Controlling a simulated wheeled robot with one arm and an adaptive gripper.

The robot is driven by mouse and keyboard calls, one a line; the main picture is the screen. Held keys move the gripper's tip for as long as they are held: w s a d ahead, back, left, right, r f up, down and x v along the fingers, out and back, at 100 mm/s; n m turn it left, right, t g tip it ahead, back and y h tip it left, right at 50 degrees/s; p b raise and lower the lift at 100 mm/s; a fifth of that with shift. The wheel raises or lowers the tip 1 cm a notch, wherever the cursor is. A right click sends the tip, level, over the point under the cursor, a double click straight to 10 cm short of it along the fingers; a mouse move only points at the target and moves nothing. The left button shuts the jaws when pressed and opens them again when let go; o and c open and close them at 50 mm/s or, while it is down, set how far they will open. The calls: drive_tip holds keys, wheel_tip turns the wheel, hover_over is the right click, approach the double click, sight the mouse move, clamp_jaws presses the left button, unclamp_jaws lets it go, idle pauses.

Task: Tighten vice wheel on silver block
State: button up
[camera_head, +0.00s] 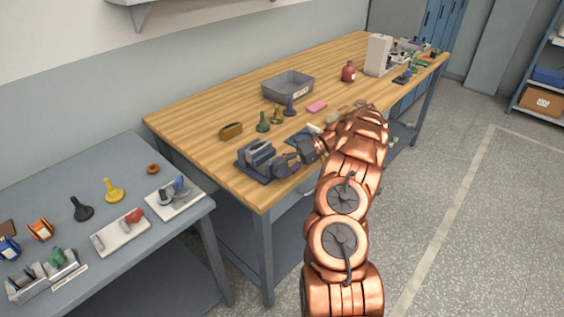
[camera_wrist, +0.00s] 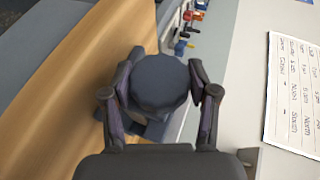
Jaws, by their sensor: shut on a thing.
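The blue-grey vice (camera_head: 252,172) stands near the front left corner of the wooden workbench. A silver block (camera_head: 259,151) shows at its top, between the jaws; whether it is clamped firmly I cannot tell. My gripper (camera_head: 290,163) reaches in from the right to the wheel side of the vice. In the wrist view, my gripper (camera_wrist: 164,75) has one finger on each side of the round dark blue vice wheel (camera_wrist: 159,88) and is shut on it. The wheel hides most of the vice behind it in that view.
Behind the vice, the wooden bench (camera_head: 205,108) holds a brown block (camera_head: 231,131), several small bobbin-like pieces and a grey tray (camera_head: 288,86). A lower grey table (camera_head: 130,160) with holders and loose parts stands at left. A written sheet (camera_wrist: 294,96) shows at right in the wrist view.

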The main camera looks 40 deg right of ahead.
drive_tip(key=shift+p, duration=0.3)
idle(0.4)
drive_tip(key=o, duration=1.2)
